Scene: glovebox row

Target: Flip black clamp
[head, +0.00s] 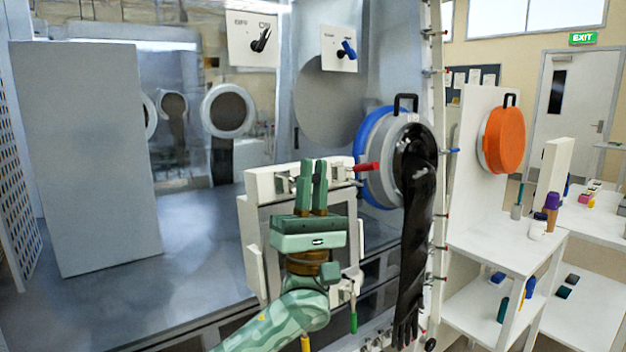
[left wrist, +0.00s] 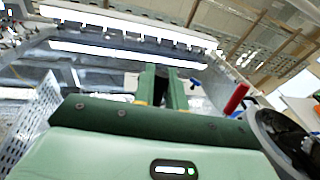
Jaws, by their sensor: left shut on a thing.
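My left gripper (head: 313,164) is in front of the upper part of a white framed hatch door (head: 258,184), fingers pointing up and nearly closed. In the left wrist view its two green fingers (left wrist: 161,76) are close together, with a dark piece, seemingly the black clamp (left wrist: 160,90), between them. The gripper is shut on it. In the head view the fingers and palm hide the clamp, so its angle cannot be told. A red-handled clamp (head: 367,167) sticks out to the right of the fingers, and it also shows in the left wrist view (left wrist: 236,98). My right gripper is not in view.
Clamps with green (head: 353,322) and yellow (head: 305,344) handles hang below the door. A black glove (head: 415,240) hangs from a blue-rimmed port close on the right. Black (head: 262,40) and blue (head: 348,49) knobs sit on white plates above. A white shelf (head: 500,250) stands right.

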